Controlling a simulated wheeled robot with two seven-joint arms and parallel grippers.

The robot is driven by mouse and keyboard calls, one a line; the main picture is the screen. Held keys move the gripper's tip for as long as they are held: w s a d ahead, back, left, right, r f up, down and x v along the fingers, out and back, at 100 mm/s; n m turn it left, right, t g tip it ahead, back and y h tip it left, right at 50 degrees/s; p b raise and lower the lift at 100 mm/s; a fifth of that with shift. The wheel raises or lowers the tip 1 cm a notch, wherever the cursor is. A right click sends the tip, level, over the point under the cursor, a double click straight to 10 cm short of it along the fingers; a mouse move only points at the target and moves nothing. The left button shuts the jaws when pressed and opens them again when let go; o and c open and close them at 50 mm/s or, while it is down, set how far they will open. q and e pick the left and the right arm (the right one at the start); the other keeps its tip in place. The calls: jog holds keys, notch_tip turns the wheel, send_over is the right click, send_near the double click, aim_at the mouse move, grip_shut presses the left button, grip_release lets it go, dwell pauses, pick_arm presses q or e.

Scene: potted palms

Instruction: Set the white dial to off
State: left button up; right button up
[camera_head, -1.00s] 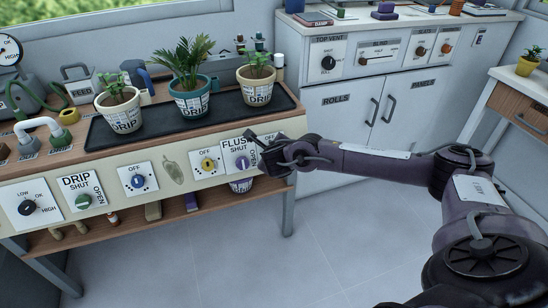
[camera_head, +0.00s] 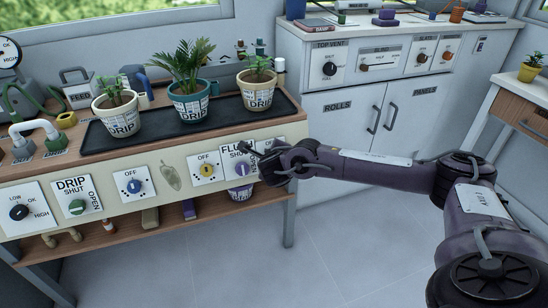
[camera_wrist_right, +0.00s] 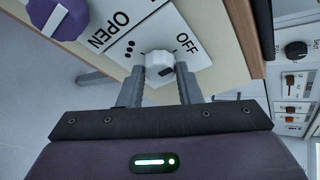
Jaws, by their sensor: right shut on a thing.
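The white dial (camera_wrist_right: 158,60) sits on a pale plate (camera_wrist_right: 205,58) marked OFF and several dots in the right wrist view. My right gripper (camera_wrist_right: 160,72) has a finger on each side of the dial and is shut on it. A dark mark shows on the dial's edge nearest the gripper; I cannot tell its exact setting. In the head view my right gripper (camera_head: 262,155) is at the right end of the bench front panel, just right of the FLUSH plate (camera_head: 236,152), and hides the dial. My left gripper is not in view.
The purple FLUSH knob (camera_wrist_right: 58,16) is close beside the gripper. A yellow dial (camera_head: 207,171), a blue dial (camera_head: 134,185) and a green DRIP knob (camera_head: 77,207) line the same panel. Potted plants stand on a black tray (camera_head: 150,128) above. The floor ahead is clear.

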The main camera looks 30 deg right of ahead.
jog(key=o, duration=1)
jog(key=shift+f, duration=0.1)
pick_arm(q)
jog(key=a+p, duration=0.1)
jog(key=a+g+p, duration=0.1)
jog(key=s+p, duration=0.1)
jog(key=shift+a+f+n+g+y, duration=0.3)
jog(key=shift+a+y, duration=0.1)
pick_arm(e)
jog(key=v, duration=0.8)
jog(key=shift+d, duration=0.1)
